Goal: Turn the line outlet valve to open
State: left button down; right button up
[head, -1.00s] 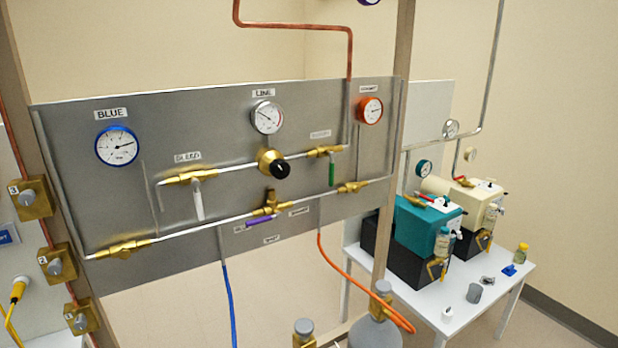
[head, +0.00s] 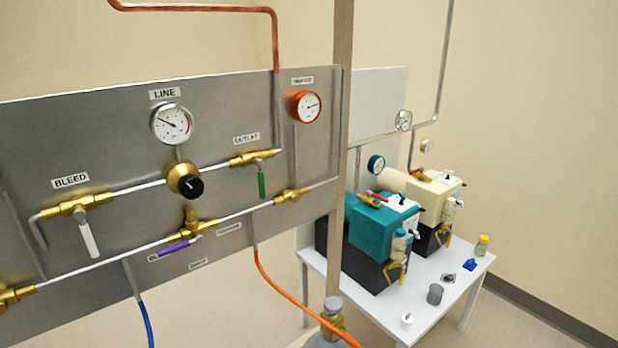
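The outlet valve (head: 254,158) is a brass valve under the OUTLET label (head: 246,139) on the grey panel, right of the regulator. Its green handle (head: 262,184) hangs down, across the pipe. The line gauge (head: 172,124) with a white face is above the brass regulator with a black knob (head: 190,187). The bleed valve (head: 78,205) with a white handle (head: 88,238) is to the left. A purple handle (head: 178,246) sits on the lower pipe's valve. Neither of my grippers shows in the head view.
An orange gauge (head: 305,106) is at the panel's upper right, beside a wooden post (head: 342,150). A white table (head: 385,318) with teal and cream pumps stands at right. Blue and orange hoses hang below the panel, and a cylinder valve (head: 333,312) is at the bottom.

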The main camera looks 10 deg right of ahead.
aim_at(260, 162)
jog(key=u, duration=0.45)
jog(key=i+l+u, duration=0.1)
jog(key=l+u, duration=0.25)
jog(key=i+l+u, duration=0.1)
jog(key=l+u, duration=0.6)
